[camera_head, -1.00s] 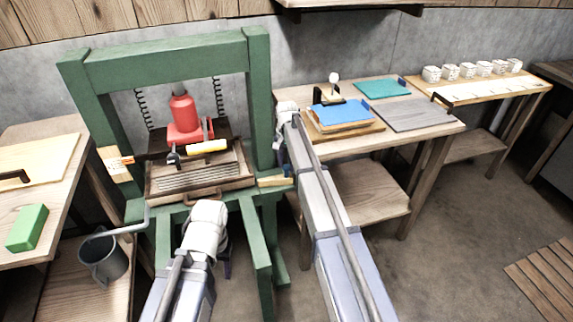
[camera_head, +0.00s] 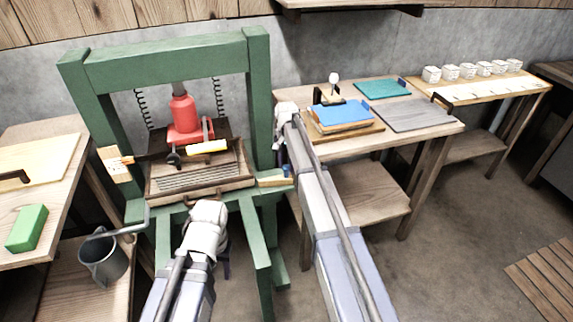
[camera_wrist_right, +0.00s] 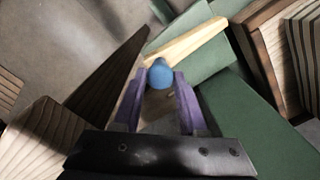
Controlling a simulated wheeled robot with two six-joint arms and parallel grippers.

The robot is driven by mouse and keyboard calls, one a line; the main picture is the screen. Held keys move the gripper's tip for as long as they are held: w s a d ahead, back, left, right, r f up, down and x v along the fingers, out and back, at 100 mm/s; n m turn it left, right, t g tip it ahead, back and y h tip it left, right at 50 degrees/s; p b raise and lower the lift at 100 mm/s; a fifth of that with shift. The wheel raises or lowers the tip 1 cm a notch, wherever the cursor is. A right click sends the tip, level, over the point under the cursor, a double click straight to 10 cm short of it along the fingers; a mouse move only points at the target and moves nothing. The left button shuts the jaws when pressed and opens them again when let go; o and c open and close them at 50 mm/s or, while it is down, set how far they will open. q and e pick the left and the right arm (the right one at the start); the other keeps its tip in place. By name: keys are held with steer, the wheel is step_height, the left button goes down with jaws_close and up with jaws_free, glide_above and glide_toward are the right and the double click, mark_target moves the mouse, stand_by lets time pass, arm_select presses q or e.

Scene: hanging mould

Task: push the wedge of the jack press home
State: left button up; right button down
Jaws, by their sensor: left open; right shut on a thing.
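The green jack press (camera_head: 165,55) stands at left, with a red jack (camera_head: 184,115) in its frame. The pale yellow wooden wedge (camera_head: 270,182) sticks out at the press's right side, low on the upright. It also shows in the right wrist view (camera_wrist_right: 195,40), lying along a green beam. My right gripper (camera_wrist_right: 158,82) has its purple fingers shut on a round blue knob (camera_wrist_right: 160,74) at the wedge's near end. In the head view my right gripper (camera_head: 288,171) is mostly hidden by its arm. My left gripper (camera_head: 227,262) is open and empty, low before the press, mostly hidden.
A grooved tray (camera_head: 200,183) sits in the press. A bench (camera_head: 445,130) at right carries boards and a blue-topped stack. A green block (camera_head: 27,228) and a grey can (camera_head: 102,258) are at left. Open floor lies at right.

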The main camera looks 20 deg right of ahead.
stand_by(0.4)
glide_above(269, 180)
steer(key=shift+a, duration=0.1)
steer(key=shift+c, duration=2.3)
jaws_free()
steer(key=shift+r, duration=0.15)
steer(key=shift+r+p, duration=0.2)
steer(key=shift+p, duration=0.15)
step_height(269, 180, up, 7)
steer(key=p, duration=0.7)
